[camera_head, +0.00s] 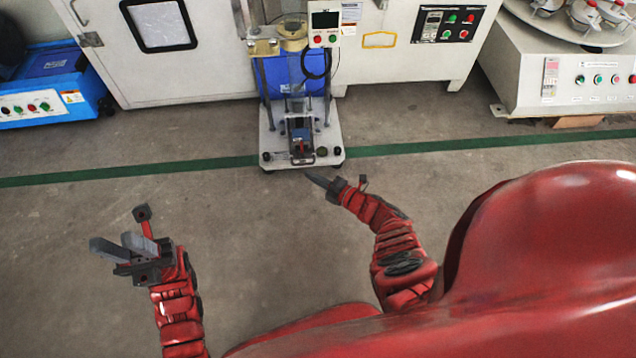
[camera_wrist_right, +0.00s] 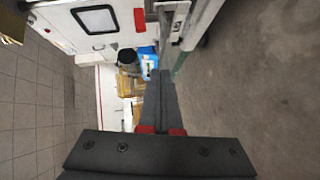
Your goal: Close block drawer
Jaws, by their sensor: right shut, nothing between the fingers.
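The tile testing machine (camera_head: 270,150) stands on the floor at the upper middle of the head view. The block drawer (camera_head: 302,157) is at its low front, with a small handle and a red part on it. How far out the drawer stands is too small to tell. My right gripper (camera_head: 309,179) is just below the drawer front in the picture; its fingers are shut and empty. Contact with the drawer cannot be told. The right wrist view shows the closed fingers (camera_wrist_right: 155,73).
White cabinets (camera_head: 400,65) stand behind the machine. A blue unit (camera_head: 50,85) is at the left, and a white machine with a round plate (camera_head: 570,80) at the upper right. A green line (camera_head: 130,171) crosses the floor. The floor in front is clear.

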